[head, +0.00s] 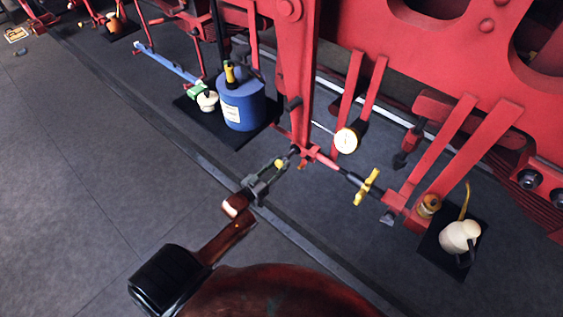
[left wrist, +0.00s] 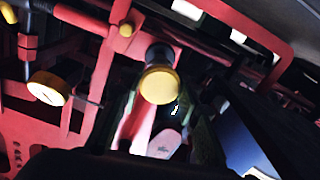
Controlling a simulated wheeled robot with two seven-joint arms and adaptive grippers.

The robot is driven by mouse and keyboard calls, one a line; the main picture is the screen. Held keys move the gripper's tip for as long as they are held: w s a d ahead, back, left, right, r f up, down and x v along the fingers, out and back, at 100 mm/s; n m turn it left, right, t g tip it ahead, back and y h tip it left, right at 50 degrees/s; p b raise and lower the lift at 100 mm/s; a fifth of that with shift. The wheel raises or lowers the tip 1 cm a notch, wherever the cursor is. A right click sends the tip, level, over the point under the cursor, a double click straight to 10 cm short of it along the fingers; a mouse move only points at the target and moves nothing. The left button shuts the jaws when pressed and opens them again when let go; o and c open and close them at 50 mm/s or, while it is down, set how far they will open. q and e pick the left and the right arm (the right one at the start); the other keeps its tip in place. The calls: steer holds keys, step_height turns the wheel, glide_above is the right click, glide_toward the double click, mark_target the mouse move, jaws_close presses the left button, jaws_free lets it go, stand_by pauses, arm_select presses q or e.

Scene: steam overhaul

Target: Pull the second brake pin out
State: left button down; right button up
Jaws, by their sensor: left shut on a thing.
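My left gripper (head: 277,170) is at the red brake linkage (head: 310,155), just below the red upright hanger. It is shut on a brake pin (head: 279,163) with a yellow head. In the left wrist view the pin's round yellow head (left wrist: 160,85) is between the dark fingers, with a dark shank behind it. I cannot tell whether the pin still sits in the linkage hole. My right gripper is not in view.
A blue canister (head: 242,102) and a white pot (head: 207,101) stand on a dark mat behind the gripper. A dial gauge (head: 347,140) and a yellow cross handle (head: 367,187) are to the right. A cream oil can (head: 460,236) stands far right.

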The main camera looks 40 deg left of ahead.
arm_select(q)
steer(key=shift+s+f, duration=0.15)
steer(key=c, duration=1.8)
jaws_free()
steer(key=shift+a, duration=0.1)
steer(key=o, duration=0.3)
steer(key=shift+s, duration=0.2)
steer(key=shift+o, duration=0.5)
steer(key=shift+w, duration=0.15)
steer(key=s, duration=1.2)
steer(key=shift+a, duration=0.4)
